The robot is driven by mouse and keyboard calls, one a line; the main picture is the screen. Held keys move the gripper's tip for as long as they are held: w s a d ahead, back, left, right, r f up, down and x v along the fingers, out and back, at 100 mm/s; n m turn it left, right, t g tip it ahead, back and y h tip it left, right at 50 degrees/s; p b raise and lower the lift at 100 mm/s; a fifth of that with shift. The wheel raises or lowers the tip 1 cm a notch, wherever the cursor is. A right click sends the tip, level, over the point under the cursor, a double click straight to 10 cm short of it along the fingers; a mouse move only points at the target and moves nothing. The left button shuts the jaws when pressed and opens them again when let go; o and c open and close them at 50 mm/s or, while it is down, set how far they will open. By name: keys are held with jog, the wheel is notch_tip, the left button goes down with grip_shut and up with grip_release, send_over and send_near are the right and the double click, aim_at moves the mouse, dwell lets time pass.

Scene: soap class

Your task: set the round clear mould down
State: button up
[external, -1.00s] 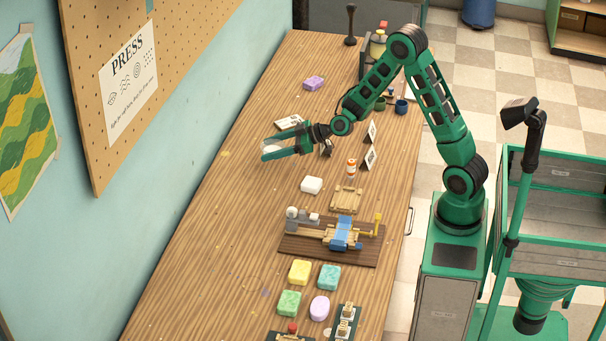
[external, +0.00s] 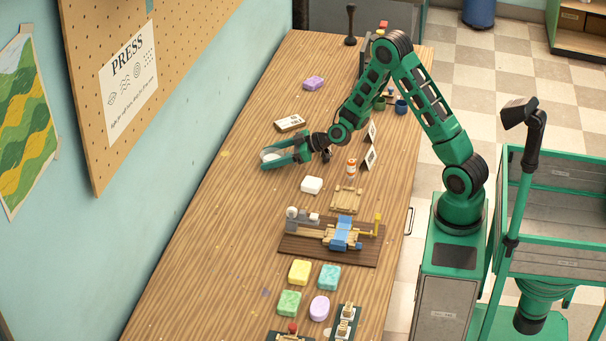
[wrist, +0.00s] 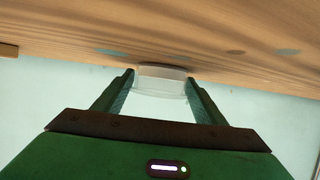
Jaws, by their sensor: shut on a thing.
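The round clear mould (wrist: 162,80) sits between the fingers of my gripper (wrist: 160,82) in the wrist view, a pale translucent cup with a flat rim. In the external view my gripper (external: 268,160) is shut on the mould (external: 272,154), low over the left part of the wooden table (external: 215,235). The mould looks close to the table top in the wrist view. I cannot tell whether it touches the wood.
A white soap block (external: 312,185) lies just right of and nearer than my gripper. A small pale box (external: 290,123) lies behind it. A wooden jig with a blue part (external: 341,234) and several coloured soaps (external: 300,272) stand nearer. The table's left side is clear.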

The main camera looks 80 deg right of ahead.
jog(key=o, duration=1.1)
jog(key=shift+f, duration=0.1)
jog(key=v, duration=1.2)
jog(key=shift+d, duration=0.1)
